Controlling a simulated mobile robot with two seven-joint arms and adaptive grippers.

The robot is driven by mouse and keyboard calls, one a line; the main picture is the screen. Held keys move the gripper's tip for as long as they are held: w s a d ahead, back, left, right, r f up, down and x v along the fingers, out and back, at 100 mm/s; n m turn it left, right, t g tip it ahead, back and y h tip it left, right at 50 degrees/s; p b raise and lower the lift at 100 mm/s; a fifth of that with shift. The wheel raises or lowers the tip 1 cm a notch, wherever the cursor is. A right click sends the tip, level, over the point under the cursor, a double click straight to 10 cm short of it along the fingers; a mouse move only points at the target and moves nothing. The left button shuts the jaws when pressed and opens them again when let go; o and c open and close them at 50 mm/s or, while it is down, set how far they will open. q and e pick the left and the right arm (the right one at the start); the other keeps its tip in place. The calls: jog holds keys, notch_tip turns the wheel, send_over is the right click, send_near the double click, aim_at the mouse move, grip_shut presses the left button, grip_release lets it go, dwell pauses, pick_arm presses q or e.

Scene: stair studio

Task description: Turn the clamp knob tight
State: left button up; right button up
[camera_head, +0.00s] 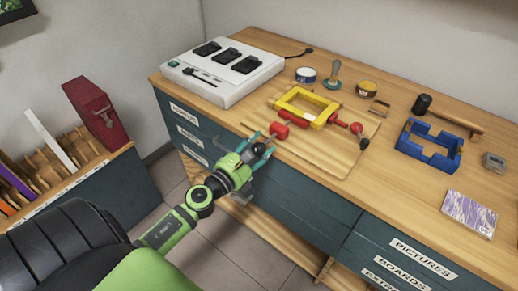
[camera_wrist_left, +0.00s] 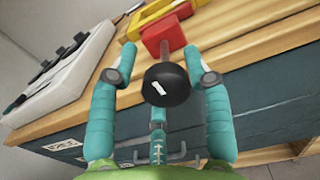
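A red clamp (camera_head: 280,131) lies at the front edge of a wooden board and also shows in the left wrist view (camera_wrist_left: 163,36). Its round black knob (camera_wrist_left: 166,85), with a small white mark, faces my wrist camera. My left gripper (camera_head: 265,144) is at the bench's front edge. In the left wrist view, my left gripper (camera_wrist_left: 168,62) is open, its teal fingers on either side of the knob with a visible gap at each side. A yellow frame (camera_head: 304,104) lies behind the clamp. My right gripper is not in view.
A second red clamp part with a dark knob (camera_head: 364,143) stands at the board's right. A white switch box (camera_head: 224,72) stands at the back left. A blue frame (camera_head: 428,145) and a mallet (camera_head: 450,117) are at the right. Drawers (camera_head: 290,195) lie below the bench edge.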

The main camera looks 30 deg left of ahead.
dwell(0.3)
pick_arm(q)
jog(key=shift+s, duration=0.6)
jog(key=s, duration=0.7)
jog(key=s+a, duration=0.1)
jog(key=s, duration=0.3)
jog(key=shift+r, duration=0.1)
